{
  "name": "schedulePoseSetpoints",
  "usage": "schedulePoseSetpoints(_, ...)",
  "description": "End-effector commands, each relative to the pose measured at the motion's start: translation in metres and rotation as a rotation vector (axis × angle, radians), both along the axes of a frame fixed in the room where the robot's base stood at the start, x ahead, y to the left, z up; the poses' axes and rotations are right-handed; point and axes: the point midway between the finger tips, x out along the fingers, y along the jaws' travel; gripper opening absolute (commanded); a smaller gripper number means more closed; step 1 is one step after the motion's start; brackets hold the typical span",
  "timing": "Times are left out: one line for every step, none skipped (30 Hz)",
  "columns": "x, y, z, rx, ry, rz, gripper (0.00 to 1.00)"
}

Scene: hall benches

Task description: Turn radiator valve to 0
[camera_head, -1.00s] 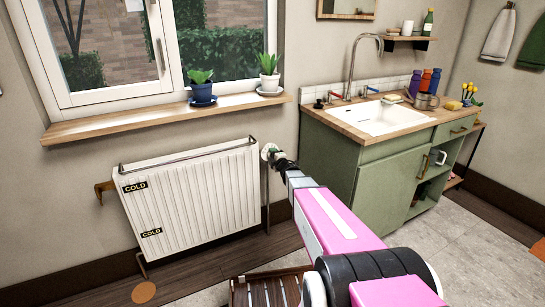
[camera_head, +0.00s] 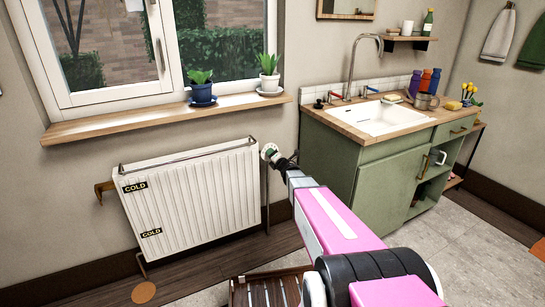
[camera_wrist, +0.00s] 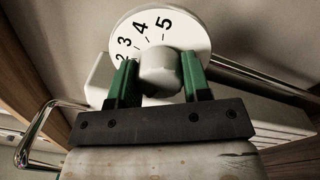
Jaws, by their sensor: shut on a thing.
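The radiator valve (camera_head: 268,152) is a small round white knob at the upper right end of the white radiator (camera_head: 195,195). In the wrist view its white dial (camera_wrist: 190,35) shows the numbers 2, 3, 4 and 5, with 5 near the top. My gripper (camera_wrist: 158,78) has green fingers, one on each side of the knob's rounded grip (camera_wrist: 160,70), and is shut on it. In the head view my gripper (camera_head: 275,157) reaches the valve from the right, partly hiding it. The 0 mark and the pointer cannot be made out.
Two labels reading COLD (camera_head: 136,187) are on the radiator's left side. A wooden sill (camera_head: 165,115) with two potted plants is above it. A green sink cabinet (camera_head: 385,185) stands close on the right. A slatted wooden thing (camera_head: 265,290) lies on the floor in front.

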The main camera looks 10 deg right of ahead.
Motion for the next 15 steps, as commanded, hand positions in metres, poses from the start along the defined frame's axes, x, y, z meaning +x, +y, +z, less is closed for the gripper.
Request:
schedulePoseSetpoints(-0.0002,0.0008,-0.0006,-0.008,-0.002,0.002,0.2)
schedulePoseSetpoints(-0.0002,0.0008,-0.0006,-0.01,-0.002,0.001,0.2)
schedulePoseSetpoints(-0.0002,0.0008,-0.0006,-0.012,-0.003,0.001,0.2)
schedulePoseSetpoints(-0.0002,0.0008,-0.0006,-0.013,-0.003,0.001,0.2)
schedulePoseSetpoints(-0.0002,0.0008,-0.0006,-0.014,-0.004,0.001,0.2)
schedulePoseSetpoints(-0.0002,0.0008,-0.0006,-0.014,-0.004,0.001,0.2)
schedulePoseSetpoints(-0.0002,0.0008,-0.0006,-0.014,-0.003,0.002,0.2)
schedulePoseSetpoints(-0.0002,0.0008,-0.0006,-0.014,-0.003,0.002,0.2)
schedulePoseSetpoints(-0.0002,0.0008,-0.0006,-0.014,-0.003,0.002,0.2)
schedulePoseSetpoints(-0.0002,0.0008,-0.0006,-0.014,-0.003,0.002,0.2)
schedulePoseSetpoints(-0.0002,0.0008,-0.0006,-0.014,-0.003,0.002,0.2)
schedulePoseSetpoints(-0.0002,0.0008,-0.0006,-0.014,-0.003,0.002,0.2)
schedulePoseSetpoints(-0.0002,0.0009,-0.0006,-0.014,-0.003,0.002,0.2)
schedulePoseSetpoints(-0.0002,0.0009,-0.0006,-0.014,-0.003,0.002,0.47)
schedulePoseSetpoints(-0.0001,0.0008,-0.0007,-0.014,-0.003,0.002,0.6)
